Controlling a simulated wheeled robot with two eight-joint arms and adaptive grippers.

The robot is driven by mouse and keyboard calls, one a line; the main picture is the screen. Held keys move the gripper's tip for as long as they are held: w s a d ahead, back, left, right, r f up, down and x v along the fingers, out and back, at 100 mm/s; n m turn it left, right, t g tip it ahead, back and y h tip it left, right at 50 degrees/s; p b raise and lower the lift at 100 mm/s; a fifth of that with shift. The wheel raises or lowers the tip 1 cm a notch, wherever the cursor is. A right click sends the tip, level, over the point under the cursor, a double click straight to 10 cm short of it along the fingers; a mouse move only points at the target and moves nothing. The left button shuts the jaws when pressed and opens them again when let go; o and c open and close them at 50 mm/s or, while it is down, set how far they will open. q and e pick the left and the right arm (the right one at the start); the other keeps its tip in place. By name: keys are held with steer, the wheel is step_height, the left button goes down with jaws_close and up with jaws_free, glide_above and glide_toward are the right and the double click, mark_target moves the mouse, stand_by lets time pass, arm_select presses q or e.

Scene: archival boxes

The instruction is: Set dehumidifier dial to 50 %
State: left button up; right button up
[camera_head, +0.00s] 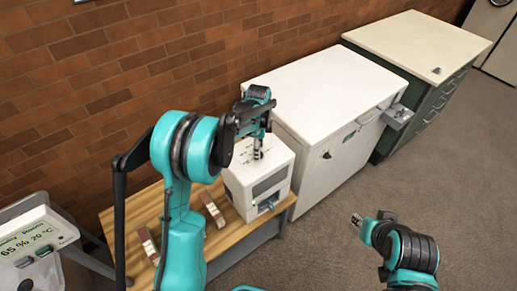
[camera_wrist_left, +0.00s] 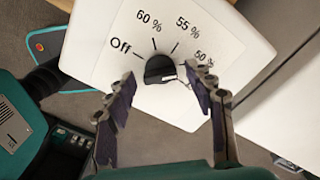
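The white dehumidifier (camera_head: 241,187) stands on a wooden bench, with its dial on top. In the left wrist view the dial (camera_wrist_left: 160,68) is a dark round knob with a pale mark on its lower right edge. Labels Off, 60 %, 55 % and 50 % curve around it; the right finger partly covers the 50 % area. I cannot tell exactly where the mark points. My left gripper (camera_head: 258,152) is above the dial; its fingers (camera_wrist_left: 162,92) are apart on either side of the knob, with gaps visible. My right gripper (camera_head: 357,219) is away over the floor, its opening unclear.
The wooden bench (camera_head: 221,240) also bears two small red-and-white items (camera_head: 212,210) (camera_head: 149,245). A white chest (camera_head: 325,85) stands behind right, then a green cabinet (camera_head: 420,40). A display (camera_head: 34,243) reading 65 % and 20 °C is at left. Floor at right is clear.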

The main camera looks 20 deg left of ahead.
arm_select(q)
steer(key=shift+r, duration=0.1)
step_height(320, 180, up, 12)
stand_by(0.6)
stand_by(0.4)
steer(key=s+r+n+t+b, duration=0.1)
steer(key=s+r+n+t, duration=0.25)
steer(key=s+n, duration=0.7)
steer(key=s+f+n+t, duration=0.2)
steer(key=s+n, duration=0.1)
steer(key=s, duration=0.4)
steer(key=s+f+n+t+b, duration=0.1)
steer(key=s+f+n, duration=0.2)
steer(key=s, duration=0.5)
steer(key=shift+s+f+t, duration=0.25)
steer(key=shift+s+t, duration=0.05)
steer(key=shift+t, duration=0.05)
steer(key=shift+d, duration=0.1)
